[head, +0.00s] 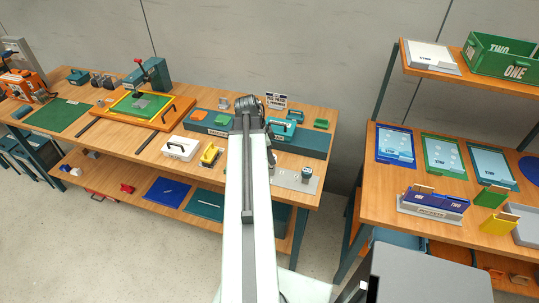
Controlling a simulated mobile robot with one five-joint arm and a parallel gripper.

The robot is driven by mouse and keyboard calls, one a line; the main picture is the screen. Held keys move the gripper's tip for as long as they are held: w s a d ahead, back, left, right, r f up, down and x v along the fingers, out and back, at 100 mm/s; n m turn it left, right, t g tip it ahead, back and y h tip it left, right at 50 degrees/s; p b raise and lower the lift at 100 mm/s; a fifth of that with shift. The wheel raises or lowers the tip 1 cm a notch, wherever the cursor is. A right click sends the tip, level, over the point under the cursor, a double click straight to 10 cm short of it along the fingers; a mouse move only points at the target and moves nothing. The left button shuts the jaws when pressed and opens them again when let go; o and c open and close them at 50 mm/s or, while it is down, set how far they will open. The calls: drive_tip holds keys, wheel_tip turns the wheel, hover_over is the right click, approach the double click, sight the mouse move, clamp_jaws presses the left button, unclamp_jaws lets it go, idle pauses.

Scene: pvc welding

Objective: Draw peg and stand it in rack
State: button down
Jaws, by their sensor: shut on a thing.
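My arm (248,220) reaches up the middle of the picture to a dark joint at the right part of the left bench (150,145). My gripper's jaws are hidden behind the arm, so I cannot see them or anything they hold. I cannot pick out a peg. No rack can be named with certainty. A small grey-and-teal block (307,173) stands on a pale plate (290,182) just right of the arm. A long teal base (308,143) with several small items lies behind the arm.
A white handled box (181,148) and a yellow tool (210,154) stand left of the arm. A yellow-and-green frame (143,106) lies farther left. Open floor separates the benches.

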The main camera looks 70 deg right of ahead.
drive_tip(key=shift+f+b, duration=1.25)
drive_tip(key=shift+f, duration=0.1)
drive_tip(key=c, duration=0.8)
unclamp_jaws()
drive_tip(key=shift+c, duration=0.2)
drive_tip(key=shift+r, duration=0.1)
drive_tip(key=p+v, duration=0.7)
drive_tip(key=shift+w+r, duration=0.15)
drive_tip(key=shift+r, duration=0.15)
